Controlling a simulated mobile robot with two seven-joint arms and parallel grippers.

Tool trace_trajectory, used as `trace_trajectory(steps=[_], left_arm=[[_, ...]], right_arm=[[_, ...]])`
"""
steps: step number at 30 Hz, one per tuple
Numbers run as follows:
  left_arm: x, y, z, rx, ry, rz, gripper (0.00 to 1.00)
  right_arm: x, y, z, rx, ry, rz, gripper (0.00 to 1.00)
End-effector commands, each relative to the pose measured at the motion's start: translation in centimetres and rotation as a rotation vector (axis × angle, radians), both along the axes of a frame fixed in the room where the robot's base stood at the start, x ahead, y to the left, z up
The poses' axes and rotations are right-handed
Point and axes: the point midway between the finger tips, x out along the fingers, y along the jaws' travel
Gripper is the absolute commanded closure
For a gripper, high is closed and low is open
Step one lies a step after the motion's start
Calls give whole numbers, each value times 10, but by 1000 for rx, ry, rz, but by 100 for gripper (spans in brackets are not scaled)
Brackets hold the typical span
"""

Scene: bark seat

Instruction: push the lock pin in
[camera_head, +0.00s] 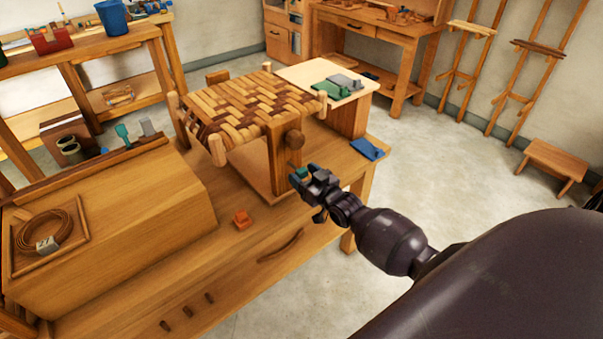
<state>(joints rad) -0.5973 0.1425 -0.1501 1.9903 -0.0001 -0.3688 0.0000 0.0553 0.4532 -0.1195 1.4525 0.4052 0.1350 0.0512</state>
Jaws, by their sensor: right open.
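A woven bark seat (250,103) on a wooden frame stands on the workbench, with a thick upright post (284,158) at its near right corner. A round dark peg end (295,139) shows on that post's upper face. My right gripper (303,178) is at the post's lower right side, its jaws open and pointing toward the post. A small teal piece (301,173) shows at the fingertips; I cannot tell whether it is the lock pin or whether the fingers touch it. My left gripper is not in view.
A wooden box (120,220) and a tray with coiled cord (44,232) fill the bench's left. A blue item (367,149) lies at the right edge.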

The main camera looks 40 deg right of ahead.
Motion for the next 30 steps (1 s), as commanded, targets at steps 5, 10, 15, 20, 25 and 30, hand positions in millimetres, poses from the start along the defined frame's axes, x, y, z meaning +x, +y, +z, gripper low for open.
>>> trace_trajectory(steps=[5,10,15,20,25,30], left_arm=[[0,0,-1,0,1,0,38],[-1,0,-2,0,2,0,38],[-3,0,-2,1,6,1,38],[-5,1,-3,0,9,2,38],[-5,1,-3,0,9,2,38],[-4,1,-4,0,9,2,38]], right_arm=[[11,1,0,0,1,0,38],[13,1,0,0,1,0,38],[13,1,0,0,1,0,41],[13,1,0,0,1,0,66],[13,1,0,0,1,0,92],[13,1,0,0,1,0,100]])
